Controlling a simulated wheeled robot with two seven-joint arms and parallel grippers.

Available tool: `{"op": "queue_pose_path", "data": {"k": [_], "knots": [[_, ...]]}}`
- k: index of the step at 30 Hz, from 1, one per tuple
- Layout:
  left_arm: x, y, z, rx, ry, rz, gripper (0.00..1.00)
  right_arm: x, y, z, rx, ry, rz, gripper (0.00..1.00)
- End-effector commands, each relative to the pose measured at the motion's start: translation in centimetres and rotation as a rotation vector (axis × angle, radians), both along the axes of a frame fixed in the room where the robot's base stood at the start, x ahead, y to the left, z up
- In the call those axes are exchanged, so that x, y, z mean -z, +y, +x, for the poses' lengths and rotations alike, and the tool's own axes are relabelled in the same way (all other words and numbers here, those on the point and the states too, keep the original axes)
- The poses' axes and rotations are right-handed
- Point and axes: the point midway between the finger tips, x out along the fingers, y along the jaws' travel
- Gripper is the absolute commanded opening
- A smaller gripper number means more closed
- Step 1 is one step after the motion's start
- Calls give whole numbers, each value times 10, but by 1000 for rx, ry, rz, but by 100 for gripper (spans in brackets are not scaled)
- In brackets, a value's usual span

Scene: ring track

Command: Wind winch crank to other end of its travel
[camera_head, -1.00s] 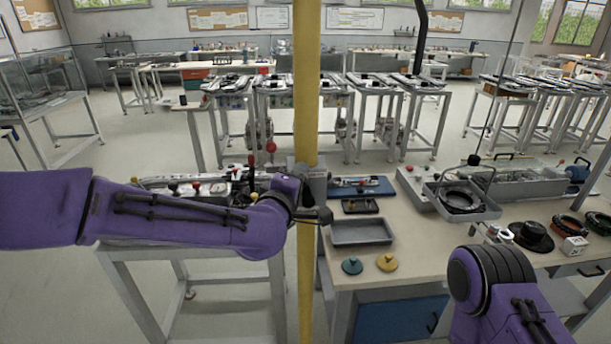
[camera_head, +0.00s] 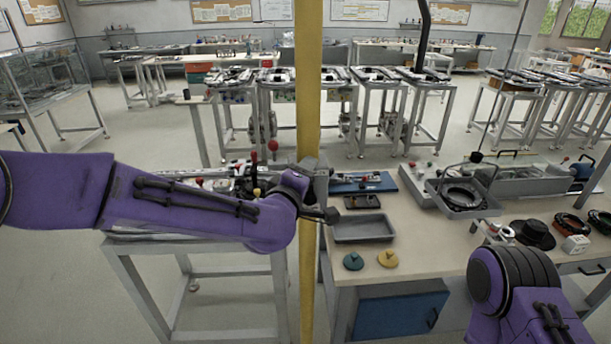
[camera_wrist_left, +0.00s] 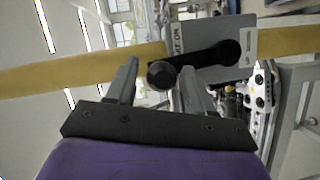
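The winch is a grey box (camera_wrist_left: 215,42) on a yellow post (camera_head: 309,80). In the left wrist view its black crank arm (camera_wrist_left: 215,54) runs left from the pivot to a round black knob (camera_wrist_left: 160,74). My left gripper (camera_wrist_left: 158,80) has its two grey fingers apart, one on each side of the knob. A small gap shows at the left finger; contact on the right is unclear. In the head view the knob (camera_head: 332,215) shows just right of the post, and my purple left wrist hides much of the winch. My right arm is at lower right, its gripper out of frame.
Right of the post a workbench (camera_head: 430,250) holds a grey tray (camera_head: 363,229), a green lid (camera_head: 353,261), a yellow lid (camera_head: 388,258) and a black hat-shaped part (camera_head: 533,235). A metal-framed table (camera_head: 190,252) stands behind my left arm. Open floor lies beyond.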

Motion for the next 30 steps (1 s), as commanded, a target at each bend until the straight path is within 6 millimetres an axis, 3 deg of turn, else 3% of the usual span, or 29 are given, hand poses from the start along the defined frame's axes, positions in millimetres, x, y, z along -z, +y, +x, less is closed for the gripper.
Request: {"op": "queue_pose_path", "data": {"k": [8,15,21,30], "knots": [[1,3,-12,2,0,0,52,8,0,0,0,0,0,52],[-5,17,-66,1,-3,-2,52,31,0,0,0,0,0,52],[-10,25,-96,1,-1,0,52,37,0,0,0,0,0,52],[-12,26,-101,1,1,0,52,37,0,0,0,0,0,52]]}}
